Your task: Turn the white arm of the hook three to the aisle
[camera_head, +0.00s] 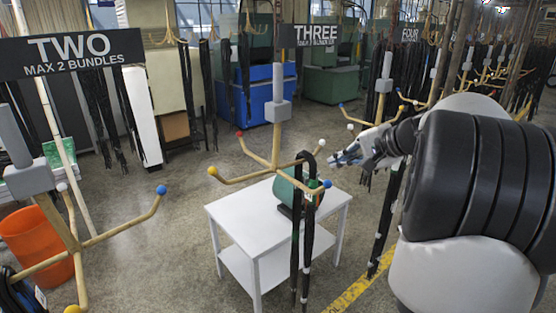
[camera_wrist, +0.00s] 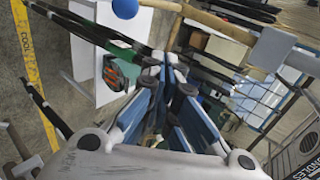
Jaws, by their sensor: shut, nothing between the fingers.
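Hook three (camera_head: 278,108) hangs beside the THREE sign, with a grey block and wooden arms tipped red, yellow, white and blue. Its white tip (camera_head: 321,142) points to the back right, and the blue tip (camera_head: 327,184) to the front right. Black hoses (camera_head: 308,245) hang on the blue-tipped arm. My gripper (camera_head: 334,161) is shut and empty, just right of the hook, close to the white and blue tips. In the wrist view my gripper (camera_wrist: 172,68) is below the wooden arms, with the blue ball (camera_wrist: 125,8) at upper left. I cannot make out the white tip there.
A white table (camera_head: 255,225) stands below the hook with a green and black object (camera_head: 287,192) on it. Hook two (camera_head: 75,240) is at the left, near an orange bin (camera_head: 38,245). A yellow floor line (camera_head: 350,294) runs at lower right. Hoses hang behind.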

